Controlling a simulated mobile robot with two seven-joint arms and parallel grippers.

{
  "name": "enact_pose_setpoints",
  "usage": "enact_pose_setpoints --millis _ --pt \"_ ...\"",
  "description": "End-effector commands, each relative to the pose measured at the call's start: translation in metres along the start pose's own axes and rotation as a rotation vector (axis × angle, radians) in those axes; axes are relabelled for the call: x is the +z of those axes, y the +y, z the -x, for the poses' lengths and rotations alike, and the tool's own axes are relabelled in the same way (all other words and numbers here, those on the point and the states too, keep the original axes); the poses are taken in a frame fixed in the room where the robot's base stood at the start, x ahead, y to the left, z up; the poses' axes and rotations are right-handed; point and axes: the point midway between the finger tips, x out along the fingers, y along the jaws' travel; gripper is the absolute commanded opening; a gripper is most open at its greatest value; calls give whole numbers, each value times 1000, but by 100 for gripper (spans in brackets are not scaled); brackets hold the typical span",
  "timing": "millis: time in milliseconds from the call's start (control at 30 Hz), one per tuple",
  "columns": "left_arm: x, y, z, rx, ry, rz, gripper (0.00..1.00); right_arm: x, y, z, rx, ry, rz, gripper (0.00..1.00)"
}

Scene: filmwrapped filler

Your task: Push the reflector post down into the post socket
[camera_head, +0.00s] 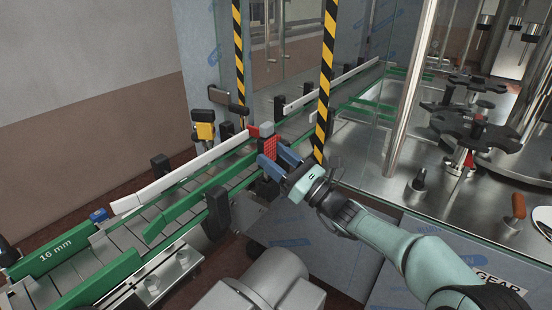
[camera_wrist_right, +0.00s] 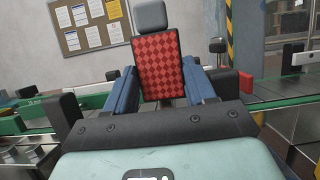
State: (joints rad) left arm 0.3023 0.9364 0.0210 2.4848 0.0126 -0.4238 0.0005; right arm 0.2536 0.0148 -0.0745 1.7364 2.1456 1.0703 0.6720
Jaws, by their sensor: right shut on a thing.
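The reflector post (camera_head: 269,147) has a red checkered face and a grey block on top. It stands roughly upright at the near side of the conveyor, by the striped pillar. It also shows in the right wrist view (camera_wrist_right: 157,62), between the blue fingers. My right gripper (camera_head: 275,163) is shut on the reflector post, with one finger on either side of it. The post's lower end is hidden by the fingers and my wrist. I cannot make out the post socket, and cannot tell how deep the post sits. My left gripper is not in view.
The conveyor (camera_head: 122,238) with green and white guide rails runs from lower left to upper right. A yellow sensor (camera_head: 205,130) stands across it. A black-and-yellow striped pillar (camera_head: 325,85) and glass panels rise close behind my gripper. Machine star wheels (camera_head: 475,130) stand right.

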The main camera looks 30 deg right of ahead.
Motion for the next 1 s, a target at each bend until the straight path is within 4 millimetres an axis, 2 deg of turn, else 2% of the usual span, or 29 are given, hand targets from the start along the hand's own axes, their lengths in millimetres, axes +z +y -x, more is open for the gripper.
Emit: enact_pose_setpoints --millis 333,367,400,433,800,1000 --pt "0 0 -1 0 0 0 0 -1 0 0 0 1 -1 14" --pt "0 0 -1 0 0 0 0 -1 0 0 0 1 -1 64" --pt "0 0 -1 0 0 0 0 -1 0 0 0 2 -1 77" --pt "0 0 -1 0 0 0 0 -2 0 0 0 2 -1 84" --pt "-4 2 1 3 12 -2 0 -2 0 0 -1 2 -1 84" --pt "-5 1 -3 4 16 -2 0 -2 -1 34 -4 4 0 84"
